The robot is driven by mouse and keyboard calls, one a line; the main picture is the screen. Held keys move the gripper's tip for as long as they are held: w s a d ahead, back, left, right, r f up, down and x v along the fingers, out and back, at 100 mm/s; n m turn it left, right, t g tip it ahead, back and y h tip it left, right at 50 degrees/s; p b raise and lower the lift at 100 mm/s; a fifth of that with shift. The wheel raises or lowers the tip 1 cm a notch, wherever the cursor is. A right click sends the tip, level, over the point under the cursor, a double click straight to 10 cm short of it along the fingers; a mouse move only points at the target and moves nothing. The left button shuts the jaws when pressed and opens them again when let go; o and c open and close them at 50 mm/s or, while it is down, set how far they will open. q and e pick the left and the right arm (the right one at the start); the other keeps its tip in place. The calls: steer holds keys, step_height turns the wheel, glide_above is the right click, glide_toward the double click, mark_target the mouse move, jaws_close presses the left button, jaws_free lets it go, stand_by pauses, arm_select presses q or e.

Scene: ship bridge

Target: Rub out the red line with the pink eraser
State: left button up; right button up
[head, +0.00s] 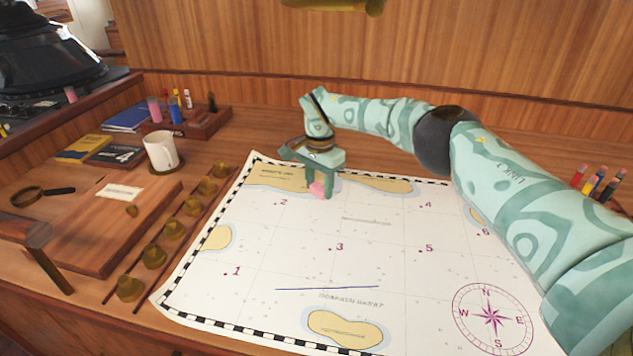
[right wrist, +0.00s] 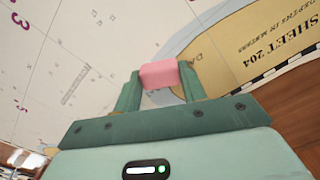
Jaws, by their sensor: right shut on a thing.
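The pink eraser (head: 317,188) is between the fingers of my right gripper (head: 318,186), over the upper part of the sea chart (head: 375,262), near the top-left island. The right wrist view also shows the eraser (right wrist: 160,74) gripped between both green fingertips (right wrist: 158,84). I cannot tell whether it touches the paper. A dark blue line (head: 327,288) runs across the lower middle of the chart. I see no red line in either view; part of the chart is hidden by my right arm and gripper. My left gripper is out of view.
Left of the chart stand a row of brass knobs (head: 174,229), a wooden board (head: 95,235), a white mug (head: 161,151) and a pen organiser (head: 190,122). Pencils (head: 597,183) stand at the far right. The chart's lower half is free of objects.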

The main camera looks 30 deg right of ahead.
mark_target(337, 196)
steer(key=shift+s+d+r, duration=0.15)
steer(key=shift+s+d, duration=0.15)
steer(key=shift+d, duration=0.25)
steer(key=shift+s+d+p, duration=0.15)
steer(key=shift+d+p, duration=0.1)
steer(key=shift+p, duration=0.1)
steer(key=shift+f, duration=0.2)
steer(key=shift+s+d+r+p, duration=0.2)
steer(key=shift+s+d+p, duration=0.1)
steer(key=shift+d+p, duration=0.3)
steer(key=shift+s+d, duration=0.2)
steer(key=shift+d, duration=0.15)
steer(key=shift+d+f, duration=0.15)
steer(key=shift+f, duration=0.05)
steer(key=shift+s, duration=0.1)
